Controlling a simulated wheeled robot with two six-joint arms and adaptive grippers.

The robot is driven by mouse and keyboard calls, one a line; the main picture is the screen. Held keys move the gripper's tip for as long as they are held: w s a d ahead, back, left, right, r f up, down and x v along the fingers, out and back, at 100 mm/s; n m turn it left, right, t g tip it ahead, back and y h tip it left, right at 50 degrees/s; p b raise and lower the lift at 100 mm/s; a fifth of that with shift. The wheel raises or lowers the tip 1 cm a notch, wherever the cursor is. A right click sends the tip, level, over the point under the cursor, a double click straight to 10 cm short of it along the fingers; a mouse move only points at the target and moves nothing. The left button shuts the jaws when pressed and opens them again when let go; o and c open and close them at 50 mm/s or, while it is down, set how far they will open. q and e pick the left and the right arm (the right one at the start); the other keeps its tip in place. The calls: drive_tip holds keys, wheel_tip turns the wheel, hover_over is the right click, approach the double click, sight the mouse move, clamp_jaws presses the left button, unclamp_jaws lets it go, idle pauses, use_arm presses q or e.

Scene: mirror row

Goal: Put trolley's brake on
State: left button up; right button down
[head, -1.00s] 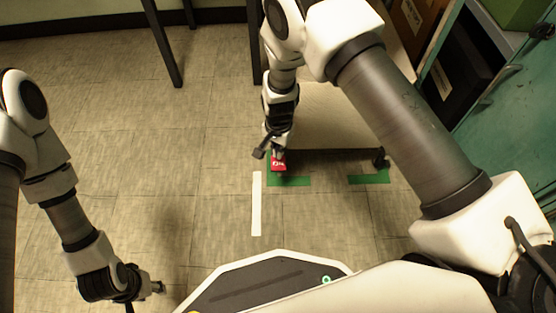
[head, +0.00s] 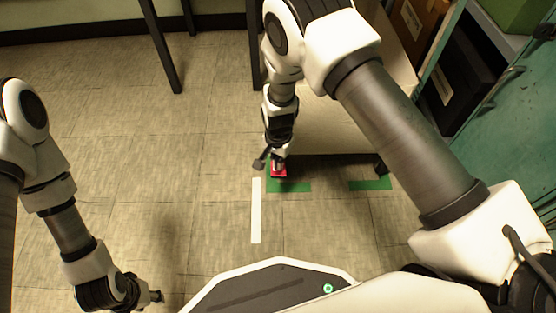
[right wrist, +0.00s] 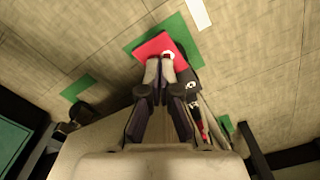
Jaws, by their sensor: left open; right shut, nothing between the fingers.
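The trolley (head: 325,125) has a pale beige deck, partly hidden behind my right arm. Its red brake pedal (head: 278,173) sticks out at the near left corner, above green floor tape. My right gripper (head: 278,160) is shut and empty, pointing down, with its fingertips at the pedal and covering part of it. In the right wrist view the closed fingertips (right wrist: 160,62) overlap the red pedal (right wrist: 152,45); whether they touch or press it I cannot tell. My left gripper (head: 157,297) is open and empty, low at the left, far from the trolley.
Green tape corners (head: 370,185) and a white tape strip (head: 255,210) mark the floor by the trolley. Dark legs (head: 163,50) stand at the back. A teal cabinet (head: 520,130) and shelf with boxes are at the right. The left floor is clear.

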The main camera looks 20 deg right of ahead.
drive_tip(key=shift+f+b, duration=1)
drive_tip(key=shift+f, duration=0.6)
idle(1.1)
wheel_tip(320, 180, up, 7)
drive_tip(key=p, duration=0.6)
drive_tip(key=shift+p, duration=0.35)
